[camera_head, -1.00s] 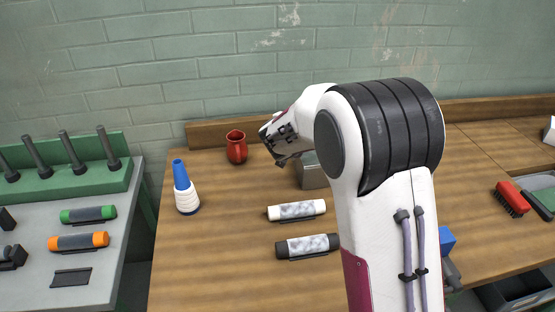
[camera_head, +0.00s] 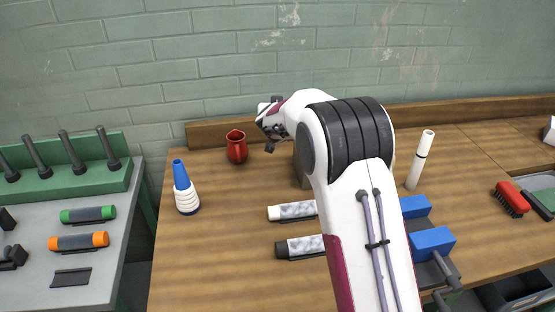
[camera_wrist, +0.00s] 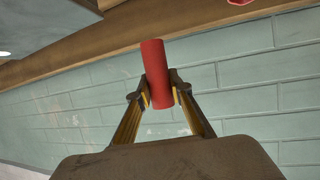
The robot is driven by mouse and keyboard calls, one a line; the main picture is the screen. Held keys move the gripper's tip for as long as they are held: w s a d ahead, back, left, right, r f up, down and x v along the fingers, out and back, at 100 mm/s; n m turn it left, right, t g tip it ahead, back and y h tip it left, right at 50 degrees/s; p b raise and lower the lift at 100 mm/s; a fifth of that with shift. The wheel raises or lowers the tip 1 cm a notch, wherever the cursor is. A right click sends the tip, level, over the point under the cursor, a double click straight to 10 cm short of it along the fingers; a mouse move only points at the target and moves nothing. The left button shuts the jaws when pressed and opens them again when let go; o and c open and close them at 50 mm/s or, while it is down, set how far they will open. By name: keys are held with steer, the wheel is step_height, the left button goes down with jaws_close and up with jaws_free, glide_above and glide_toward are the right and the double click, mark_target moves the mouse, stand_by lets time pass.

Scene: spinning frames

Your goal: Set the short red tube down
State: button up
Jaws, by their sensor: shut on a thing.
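The short red tube (camera_wrist: 156,60) shows in the wrist view, held between the two fingers of my gripper (camera_wrist: 161,92). The fingers are shut on its lower part, and its upper end sticks out past them. The wall fills the background behind it, and I see no surface touching the tube. In the head view my gripper (camera_head: 268,132) is at the back of the wooden table (camera_head: 225,250), to the right of a red jug (camera_head: 236,147). The tube cannot be made out in the head view.
A blue-tipped cone with white rings (camera_head: 184,190) stands at the table's left. A white roll (camera_head: 292,211) and a black roll (camera_head: 300,246) lie near the middle. A white upright tube (camera_head: 421,160) and blue blocks (camera_head: 432,241) are right of my arm. The front left is clear.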

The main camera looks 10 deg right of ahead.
steer(key=shift+f, duration=1.65)
steer(key=shift+f, duration=3.1)
steer(key=shift+f, duration=1.85)
steer(key=shift+f, duration=0.15)
steer(key=o, duration=0.9)
steer(key=shift+o, duration=0.2)
